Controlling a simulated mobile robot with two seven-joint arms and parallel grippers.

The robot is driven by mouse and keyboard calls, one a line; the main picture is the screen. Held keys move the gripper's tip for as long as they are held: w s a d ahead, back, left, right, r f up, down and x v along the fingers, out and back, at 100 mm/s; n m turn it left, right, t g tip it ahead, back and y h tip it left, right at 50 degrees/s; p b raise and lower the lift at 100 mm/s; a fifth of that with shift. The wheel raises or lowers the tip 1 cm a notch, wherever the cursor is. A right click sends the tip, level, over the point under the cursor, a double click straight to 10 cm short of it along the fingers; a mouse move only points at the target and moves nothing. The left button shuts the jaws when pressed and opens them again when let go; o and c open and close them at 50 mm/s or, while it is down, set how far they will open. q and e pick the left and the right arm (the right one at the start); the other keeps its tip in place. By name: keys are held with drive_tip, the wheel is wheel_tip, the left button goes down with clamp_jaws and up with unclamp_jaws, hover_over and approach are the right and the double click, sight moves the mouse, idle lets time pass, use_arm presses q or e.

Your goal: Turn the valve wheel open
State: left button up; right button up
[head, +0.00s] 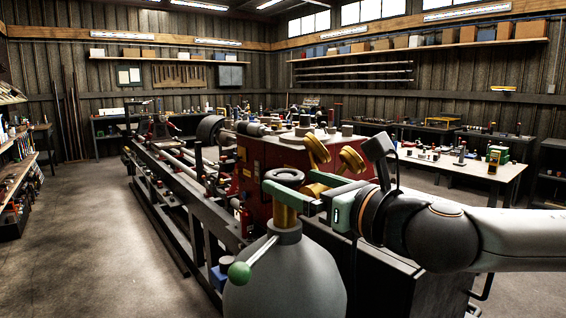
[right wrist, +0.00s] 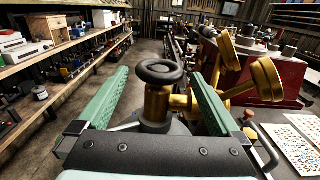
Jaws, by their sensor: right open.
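The valve wheel (head: 283,175) is a dark ring on top of a brass valve body (head: 287,214), on the neck of a grey gas cylinder (head: 285,282). In the right wrist view the wheel (right wrist: 160,72) lies between my green fingers, with the brass valve body (right wrist: 157,102) below it. My right gripper (head: 290,194) is open around the valve at about wheel height; it also shows in the right wrist view (right wrist: 158,74). A gap shows between the wheel and the left finger; contact at the right finger is unclear. My left gripper is out of view.
Brass gauges (head: 318,150) stick up beside the valve, close to my right finger. The red lathe housing (head: 265,160) stands behind. The floor (head: 90,240) at the left is clear.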

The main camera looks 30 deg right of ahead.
sight(283, 171)
drive_tip(key=shift+w+r+p, duration=0.25)
drive_tip(key=shift+w+p, duration=0.25)
drive_tip(key=shift+p, duration=0.25)
drive_tip(key=shift+w+p, duration=0.5)
drive_tip(key=shift+p, duration=0.75)
drive_tip(key=shift+w+f+b, duration=0.3)
drive_tip(key=shift+b, duration=0.05)
drive_tip(key=shift+w, duration=0.7)
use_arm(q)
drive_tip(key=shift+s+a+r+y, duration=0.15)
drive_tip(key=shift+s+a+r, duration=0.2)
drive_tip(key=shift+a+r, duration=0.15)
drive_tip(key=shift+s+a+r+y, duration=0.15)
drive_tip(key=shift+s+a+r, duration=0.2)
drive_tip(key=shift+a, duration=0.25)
use_arm(e)
drive_tip(key=shift+w+a+r, duration=0.1)
drive_tip(key=shift+w+a, duration=0.05)
drive_tip(key=shift+w, duration=0.1)
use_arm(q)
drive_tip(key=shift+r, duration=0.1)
use_arm(e)
drive_tip(key=c, duration=1.2)
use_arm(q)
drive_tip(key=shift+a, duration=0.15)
use_arm(e)
drive_tip(key=shift+o, duration=0.2)
